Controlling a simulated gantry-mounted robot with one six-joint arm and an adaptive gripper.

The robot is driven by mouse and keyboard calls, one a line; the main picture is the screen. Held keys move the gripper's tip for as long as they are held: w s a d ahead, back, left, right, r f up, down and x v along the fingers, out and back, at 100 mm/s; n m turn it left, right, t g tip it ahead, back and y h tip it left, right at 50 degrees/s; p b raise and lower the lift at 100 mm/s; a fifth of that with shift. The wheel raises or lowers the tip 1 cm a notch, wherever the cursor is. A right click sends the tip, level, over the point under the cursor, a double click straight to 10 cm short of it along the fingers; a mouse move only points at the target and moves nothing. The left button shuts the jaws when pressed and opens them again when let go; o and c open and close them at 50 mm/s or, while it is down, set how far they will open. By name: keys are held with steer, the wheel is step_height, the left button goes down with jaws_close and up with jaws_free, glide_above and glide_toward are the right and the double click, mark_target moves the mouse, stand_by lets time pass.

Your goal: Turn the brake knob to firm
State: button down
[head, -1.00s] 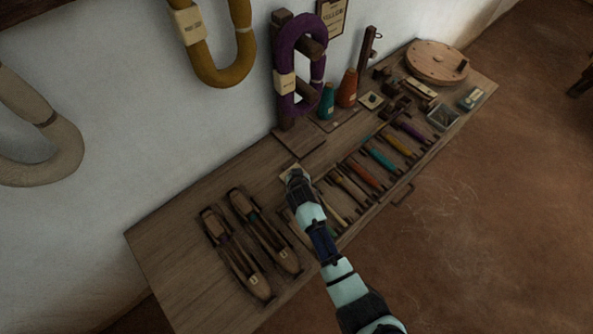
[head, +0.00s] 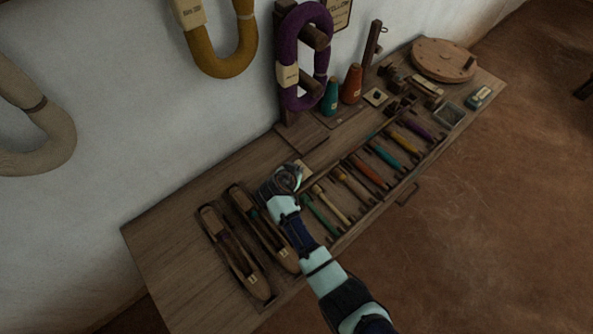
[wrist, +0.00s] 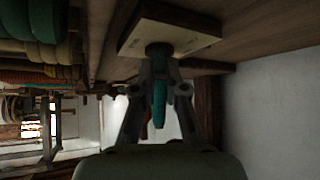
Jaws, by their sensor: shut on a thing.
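The brake knob (wrist: 159,49) is a dark round stub on a pale dial plate (wrist: 190,36), seen upside down in the wrist view. My gripper (wrist: 160,68) has its two fingertips closed around the knob, close below the plate in that picture. Marks on the plate are too small to read, so the knob's setting cannot be told. In the head view my gripper (head: 284,180) is over the bench, right of the two shuttles. It hides the knob there, and only a corner of the pale plate (head: 303,168) shows behind it.
Two wooden shuttles (head: 235,255) lie left of my gripper on the bench (head: 160,235). A rack of coloured bobbins (head: 385,157) is to the right.

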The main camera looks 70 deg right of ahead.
steer(key=shift+f, duration=0.1)
steer(key=c, duration=1.2)
jaws_free()
steer(key=v, duration=1.2)
